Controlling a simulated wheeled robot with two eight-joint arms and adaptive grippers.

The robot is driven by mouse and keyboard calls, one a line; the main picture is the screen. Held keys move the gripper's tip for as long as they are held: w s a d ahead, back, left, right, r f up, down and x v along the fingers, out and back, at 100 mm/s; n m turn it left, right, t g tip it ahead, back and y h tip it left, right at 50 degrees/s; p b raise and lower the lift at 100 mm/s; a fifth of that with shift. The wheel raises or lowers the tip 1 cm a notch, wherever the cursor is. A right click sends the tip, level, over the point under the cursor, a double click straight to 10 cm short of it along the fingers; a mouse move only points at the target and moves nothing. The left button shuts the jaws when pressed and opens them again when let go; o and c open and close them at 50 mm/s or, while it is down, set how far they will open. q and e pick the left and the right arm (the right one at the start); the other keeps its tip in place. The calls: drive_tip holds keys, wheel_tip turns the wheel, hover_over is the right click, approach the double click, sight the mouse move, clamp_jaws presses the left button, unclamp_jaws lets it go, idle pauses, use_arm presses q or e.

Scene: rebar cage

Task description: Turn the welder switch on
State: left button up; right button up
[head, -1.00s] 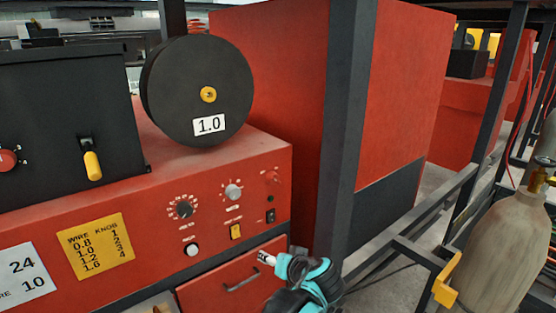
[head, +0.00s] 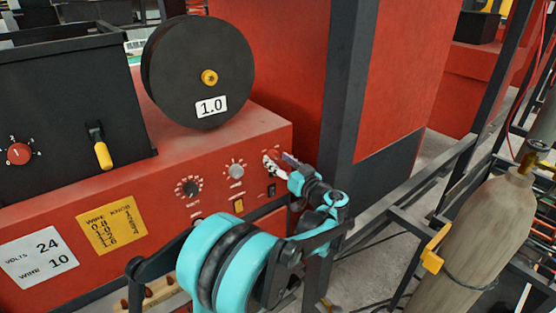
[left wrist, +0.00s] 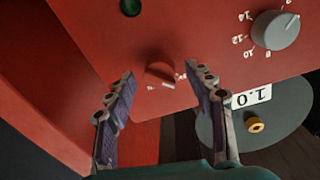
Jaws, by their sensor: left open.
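The welder is a red box (head: 150,185) with a sloping control panel at the left. A red rotary knob sits on its upper right corner; in the left wrist view this red knob (left wrist: 160,74) lies between my two fingers, with a small white label beside it. My left gripper (head: 271,162) is open in front of that corner and partly hides the knob in the head view. The left wrist view shows its fingers (left wrist: 165,82) spread apart, with nothing held. My right gripper is not in view.
A grey dial (head: 236,171), a black dial (head: 188,187) and a yellow switch (head: 239,206) are on the same panel. A black wire spool (head: 205,75) stands on top. A dark post (head: 345,110) rises close to the right. A gas cylinder (head: 470,235) stands farther right.

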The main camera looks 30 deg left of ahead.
use_arm(q)
drive_tip(key=shift+w+a, duration=0.15)
drive_tip(key=shift+a, duration=0.1)
drive_tip(key=c, duration=1.2)
drive_tip(key=shift+o, duration=0.2)
